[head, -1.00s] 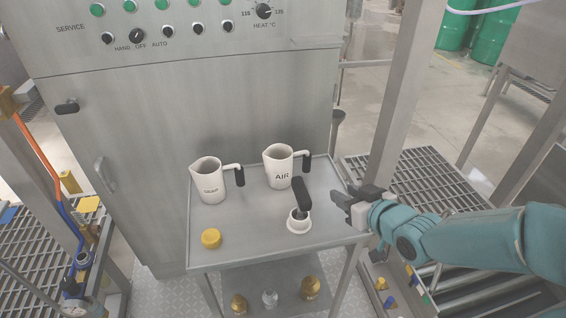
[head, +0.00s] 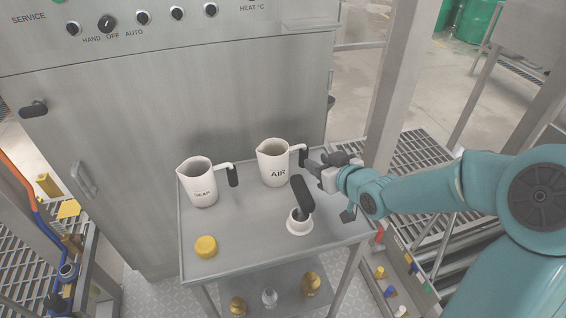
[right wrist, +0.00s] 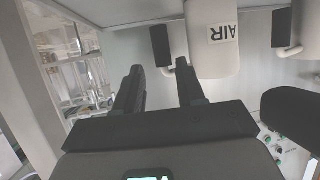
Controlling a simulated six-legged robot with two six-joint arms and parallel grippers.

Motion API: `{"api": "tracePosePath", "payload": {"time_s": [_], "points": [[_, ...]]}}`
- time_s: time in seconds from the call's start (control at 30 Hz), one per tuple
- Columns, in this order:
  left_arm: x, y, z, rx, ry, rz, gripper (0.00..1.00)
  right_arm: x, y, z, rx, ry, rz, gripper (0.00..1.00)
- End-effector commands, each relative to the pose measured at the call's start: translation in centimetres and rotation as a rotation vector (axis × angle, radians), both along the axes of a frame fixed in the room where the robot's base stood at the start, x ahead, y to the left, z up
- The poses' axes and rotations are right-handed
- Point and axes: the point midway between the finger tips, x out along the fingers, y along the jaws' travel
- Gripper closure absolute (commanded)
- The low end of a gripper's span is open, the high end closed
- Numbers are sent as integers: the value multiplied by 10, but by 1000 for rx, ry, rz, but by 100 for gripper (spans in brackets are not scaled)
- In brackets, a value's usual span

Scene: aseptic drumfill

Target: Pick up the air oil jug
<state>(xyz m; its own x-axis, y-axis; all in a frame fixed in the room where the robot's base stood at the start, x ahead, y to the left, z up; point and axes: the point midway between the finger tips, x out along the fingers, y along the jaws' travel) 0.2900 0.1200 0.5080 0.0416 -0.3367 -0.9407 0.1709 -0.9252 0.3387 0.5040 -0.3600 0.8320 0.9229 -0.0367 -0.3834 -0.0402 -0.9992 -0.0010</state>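The air oil jug (head: 272,166) is white with a black "AIR" label and stands upright on the grey cart. Its black handle grip (head: 302,156) points right; in the right wrist view this grip (right wrist: 161,45) appears ahead of the gap between my fingers, with the jug body (right wrist: 213,58) to the right. My right gripper (head: 318,163) is open and empty, close beside the handle at its right. It also shows in the right wrist view (right wrist: 158,70) with its fingers apart. My left gripper is not in view.
A second white jug, "GEAR" (head: 200,188), stands left on the cart top (head: 245,225). A white cup-like piece with a black handle (head: 301,195) stands in front of the air jug, near my gripper. A yellow cap (head: 205,246) lies front left. A steel cabinet (head: 170,110) is behind.

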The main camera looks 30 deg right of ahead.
Motion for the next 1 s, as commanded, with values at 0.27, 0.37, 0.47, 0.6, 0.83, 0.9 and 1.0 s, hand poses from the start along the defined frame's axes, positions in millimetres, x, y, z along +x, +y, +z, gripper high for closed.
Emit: {"api": "tracePosePath", "payload": {"time_s": [0.27, 0.37, 0.47, 0.6, 0.83, 0.9, 1.0], "points": [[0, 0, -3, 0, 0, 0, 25, 38, 0, -16, 0, 0, 2, 61], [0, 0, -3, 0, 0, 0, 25, 46, 0, -18, 0, -1, 2, 61], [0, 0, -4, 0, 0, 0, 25, 62, 1, -26, 1, 1, 3, 61], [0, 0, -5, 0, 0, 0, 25, 82, 0, -34, 1, 0, 2, 61], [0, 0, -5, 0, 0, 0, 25, 90, 0, -36, -1, 0, 1, 61], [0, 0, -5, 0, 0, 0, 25, 90, -1, -36, -1, 0, 0, 61], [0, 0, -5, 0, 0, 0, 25, 90, -1, -36, 0, 0, 0, 87]]}}
